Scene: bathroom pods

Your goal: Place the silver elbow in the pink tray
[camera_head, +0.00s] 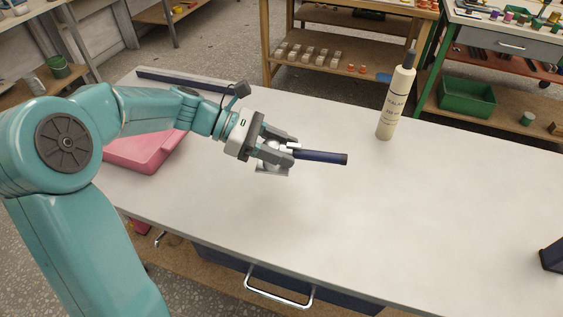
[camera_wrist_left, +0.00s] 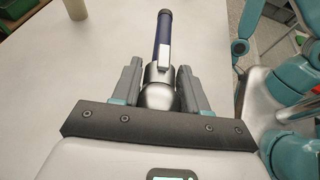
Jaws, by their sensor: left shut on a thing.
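My left gripper (camera_head: 288,150) is over the middle of the white table, shut on the silver elbow (camera_head: 270,170). In the left wrist view the elbow (camera_wrist_left: 159,92) is a shiny silver piece between the two grey fingers. A dark blue tube (camera_head: 325,157) extends from it, pointing right in the head view and away from the gripper in the left wrist view (camera_wrist_left: 163,32). The fingers hide part of the elbow. The pink tray (camera_head: 140,155) lies at the table's left, behind my left forearm, which partly covers it. My right gripper is not in view.
A cream bottle (camera_head: 396,103) with a dark cap stands at the back of the table. A dark bar (camera_head: 185,80) lies along the back left edge. A dark blue object (camera_head: 553,255) is at the right edge. The table's front and right middle are clear.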

